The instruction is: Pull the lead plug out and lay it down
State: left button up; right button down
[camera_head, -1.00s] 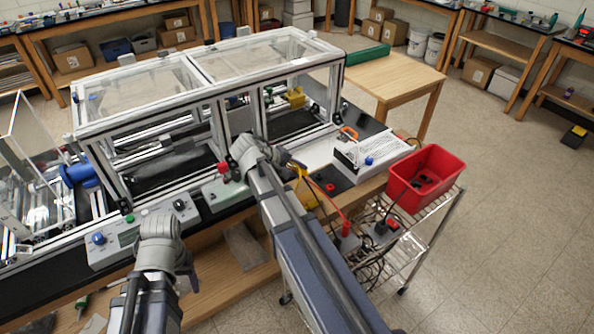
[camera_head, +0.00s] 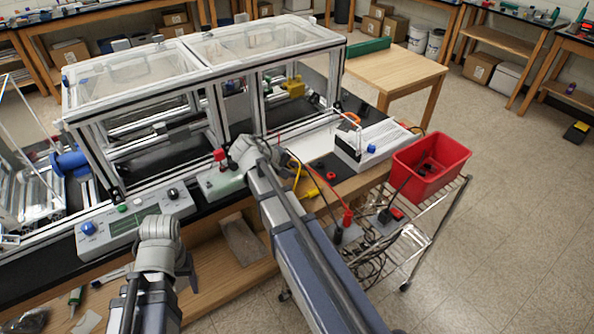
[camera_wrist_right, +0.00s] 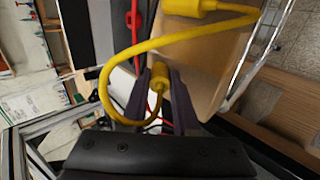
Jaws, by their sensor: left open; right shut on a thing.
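My right gripper (camera_wrist_right: 158,100) is shut on a yellow lead plug (camera_wrist_right: 158,78), which shows between its two dark fingers in the right wrist view. A yellow cable loops from this plug to another yellow connector (camera_wrist_right: 190,6) at the top of that view. In the head view, my right gripper (camera_head: 284,157) is over the bench beside a grey-green control box (camera_head: 222,184), with part of the yellow lead (camera_head: 298,180) beside it. Whether the held plug still sits in a socket cannot be seen. My left gripper (camera_head: 187,264) is open and empty, low in front of the bench.
A framed extrusion enclosure (camera_head: 200,80) stands behind the arms. A control panel (camera_head: 135,228) is at the left. A white power unit (camera_head: 372,146) and a red bin (camera_head: 440,178) are at the right. Red and black leads hang over a wire cart (camera_head: 425,240).

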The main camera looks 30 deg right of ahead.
jog(key=c, duration=0.6)
grip_release()
jog(key=p+v, duration=0.5)
jog(key=v, duration=0.1)
jog(key=shift+a+r, duration=0.1)
jog(key=shift+r, duration=0.3)
jog(key=shift+s+a+r+p, duration=0.1)
jog(key=shift+a+r+p, duration=0.25)
jog(key=shift+a, duration=0.15)
